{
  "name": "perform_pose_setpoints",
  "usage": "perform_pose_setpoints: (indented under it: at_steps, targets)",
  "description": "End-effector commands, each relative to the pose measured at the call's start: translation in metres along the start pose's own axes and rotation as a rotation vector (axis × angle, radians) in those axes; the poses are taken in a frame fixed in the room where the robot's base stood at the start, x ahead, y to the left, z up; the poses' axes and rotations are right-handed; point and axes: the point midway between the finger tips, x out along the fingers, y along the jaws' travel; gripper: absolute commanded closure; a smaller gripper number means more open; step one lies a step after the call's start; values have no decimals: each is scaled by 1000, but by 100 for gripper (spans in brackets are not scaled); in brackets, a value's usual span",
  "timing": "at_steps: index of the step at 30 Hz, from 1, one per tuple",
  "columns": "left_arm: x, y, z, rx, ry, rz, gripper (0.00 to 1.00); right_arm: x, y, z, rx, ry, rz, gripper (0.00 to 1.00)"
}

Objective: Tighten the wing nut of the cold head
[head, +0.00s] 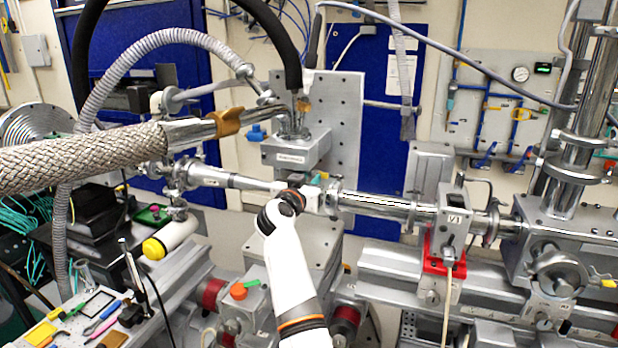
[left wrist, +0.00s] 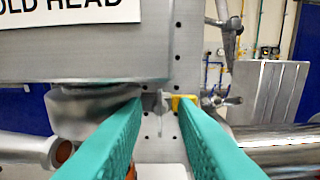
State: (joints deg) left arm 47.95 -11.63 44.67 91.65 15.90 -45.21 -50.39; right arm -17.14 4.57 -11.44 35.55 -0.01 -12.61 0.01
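The cold head is a grey box (head: 296,150) with a small label, mounted in front of a perforated plate. In the left wrist view its labelled face (left wrist: 70,55) fills the upper left, with a round foot below. A small grey wing nut (left wrist: 156,101) with a yellow piece (left wrist: 186,100) beside it shows at the fingertips, under the box's right edge. My left gripper (head: 322,180) is just below the cold head's right side. Its teal fingers (left wrist: 159,106) are apart, with the nut around the gap between their tips; contact cannot be told. My right gripper is out of view.
A steel beam pipe (head: 385,207) runs right from the gripper to the valve marked V1 (head: 453,222) on a red bracket (head: 443,262). A braided hose (head: 80,160) and a grey corrugated hose (head: 140,48) cross the left. Tools lie on a bench (head: 160,325) at lower left.

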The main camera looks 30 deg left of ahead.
Motion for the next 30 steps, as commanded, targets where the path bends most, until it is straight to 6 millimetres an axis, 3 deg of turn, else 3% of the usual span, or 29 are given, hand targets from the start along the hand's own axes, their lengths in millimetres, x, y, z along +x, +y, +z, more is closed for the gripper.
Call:
perform_pose_setpoints:
  at_steps: [9,14,30]
  targets:
    - [2,0,0,0,0,1,76,0,0,0,0,0,0,100]
    - [2,0,0,0,0,1,100,0,0,0,0,0,0,100]
    - [2,1,-3,107,0,2,100,9,0,-2,-1,1,0,100]
